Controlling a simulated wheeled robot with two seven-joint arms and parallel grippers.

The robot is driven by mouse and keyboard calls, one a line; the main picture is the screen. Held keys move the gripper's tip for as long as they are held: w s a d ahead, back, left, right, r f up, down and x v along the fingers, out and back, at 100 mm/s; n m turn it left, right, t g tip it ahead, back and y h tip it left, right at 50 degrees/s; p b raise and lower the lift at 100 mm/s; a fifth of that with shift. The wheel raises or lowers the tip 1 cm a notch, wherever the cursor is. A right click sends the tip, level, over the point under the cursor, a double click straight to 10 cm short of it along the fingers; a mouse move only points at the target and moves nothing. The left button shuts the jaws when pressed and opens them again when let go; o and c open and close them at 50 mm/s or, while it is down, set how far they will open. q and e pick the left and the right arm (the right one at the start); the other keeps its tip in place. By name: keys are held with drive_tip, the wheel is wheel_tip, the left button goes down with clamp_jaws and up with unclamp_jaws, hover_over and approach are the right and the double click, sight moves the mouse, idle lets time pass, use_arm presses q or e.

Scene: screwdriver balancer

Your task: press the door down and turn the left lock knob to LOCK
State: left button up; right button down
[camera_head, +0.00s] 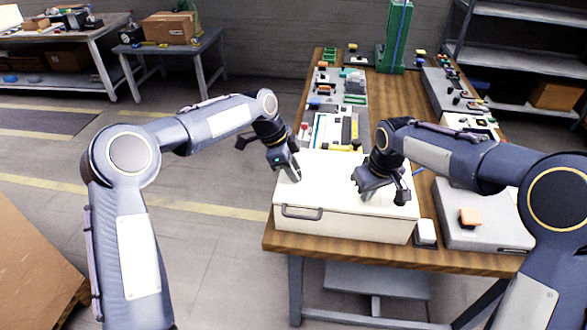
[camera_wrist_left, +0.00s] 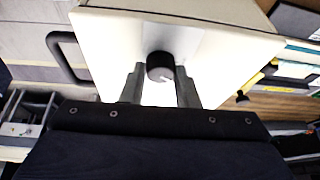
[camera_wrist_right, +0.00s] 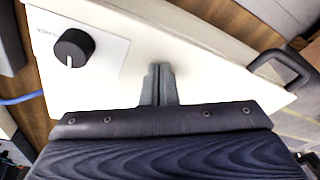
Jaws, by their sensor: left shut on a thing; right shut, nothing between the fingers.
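The white door (camera_head: 328,172) is the top of a white box on the wooden table and looks flat and closed. My left gripper (camera_head: 294,177) points down at the door's left part. In the left wrist view its fingers (camera_wrist_left: 159,88) are shut on the black left knob (camera_wrist_left: 160,66), one on each side; the knob's white mark points down and right. In the head view the gripper hides this knob. My right gripper (camera_head: 365,196) is shut and empty, its fingertips (camera_wrist_right: 160,80) at the door surface, seemingly touching. A second black knob (camera_wrist_right: 73,48) shows in the right wrist view.
The box has a dark handle (camera_head: 302,212) on its front. A grey case (camera_head: 465,235) with an orange block (camera_head: 470,218) stands to the right. Trays of small parts (camera_head: 335,90) and a green stand (camera_head: 396,40) are behind.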

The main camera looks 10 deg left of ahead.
use_arm(q)
drive_tip(key=m+g, duration=0.1)
drive_tip(key=m, duration=0.2)
drive_tip(key=m+g, duration=0.1)
drive_tip(key=m, duration=0.2)
drive_tip(key=shift+w+d+f+g, duration=0.1)
drive_tip(key=shift+w+g, duration=0.1)
drive_tip(key=shift+g, duration=0.1)
use_arm(e)
drive_tip(key=shift+f, duration=0.15)
use_arm(q)
drive_tip(key=m+g, duration=0.1)
drive_tip(key=m, duration=0.2)
drive_tip(key=m+y, duration=0.1)
drive_tip(key=m, duration=0.1)
drive_tip(key=shift+w+m+g+y, duration=0.1)
drive_tip(key=shift+m+g+y, duration=0.2)
drive_tip(key=shift+m+g, duration=0.1)
drive_tip(key=o, duration=1)
